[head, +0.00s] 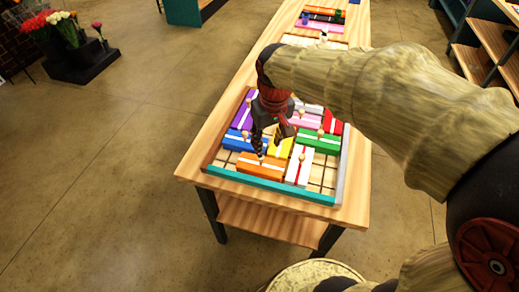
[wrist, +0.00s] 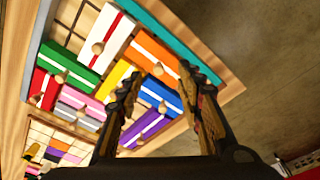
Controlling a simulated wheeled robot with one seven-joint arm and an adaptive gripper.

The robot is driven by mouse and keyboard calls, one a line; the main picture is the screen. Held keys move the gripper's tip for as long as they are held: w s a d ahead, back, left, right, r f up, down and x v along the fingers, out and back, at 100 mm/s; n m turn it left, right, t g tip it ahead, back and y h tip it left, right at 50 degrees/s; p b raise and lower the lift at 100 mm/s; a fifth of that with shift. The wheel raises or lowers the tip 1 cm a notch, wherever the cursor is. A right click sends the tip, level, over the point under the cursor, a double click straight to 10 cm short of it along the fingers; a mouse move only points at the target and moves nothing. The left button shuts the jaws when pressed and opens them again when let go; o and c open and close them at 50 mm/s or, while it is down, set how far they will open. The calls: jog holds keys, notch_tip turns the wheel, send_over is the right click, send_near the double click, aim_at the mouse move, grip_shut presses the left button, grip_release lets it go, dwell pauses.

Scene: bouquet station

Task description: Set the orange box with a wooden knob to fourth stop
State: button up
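The orange box (head: 258,169) with a white stripe lies in the front row of the sliding tray, along its teal front rim (head: 270,187). Its round wooden knob (head: 262,157) stands on top. In the wrist view, the orange box (wrist: 168,58) and its knob (wrist: 158,69) show between my fingertips. My gripper (head: 270,148) points down over the front of the tray. Its two fingers (wrist: 161,73) are spread apart, one on each side of the knob in the picture. I see no contact, and the height above the knob is hard to tell.
A white box with a red stripe (head: 299,167) is right of the orange box. Blue (head: 238,141), yellow (head: 285,148), green (head: 318,141), purple (head: 243,112), pink and red boxes lie behind. Bare grid (head: 223,160) shows left of the orange box. Another tray stands farther back.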

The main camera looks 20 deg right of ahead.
jog(key=g, duration=0.2)
send_over(261, 164)
jog(key=shift+n, duration=0.3)
jog(key=f, duration=0.3)
jog(key=f+p, duration=0.1)
jog(key=shift+w+f, duration=0.25)
jog(key=shift+f, duration=0.1)
jog(key=shift+w+f, duration=0.1)
jog(key=shift+f, duration=0.2)
notch_tip(261, 164, down, 8)
jog(key=shift+r+b, duration=0.2)
jog(key=shift+b, duration=1.05)
jog(key=shift+c, duration=0.5)
grip_shut()
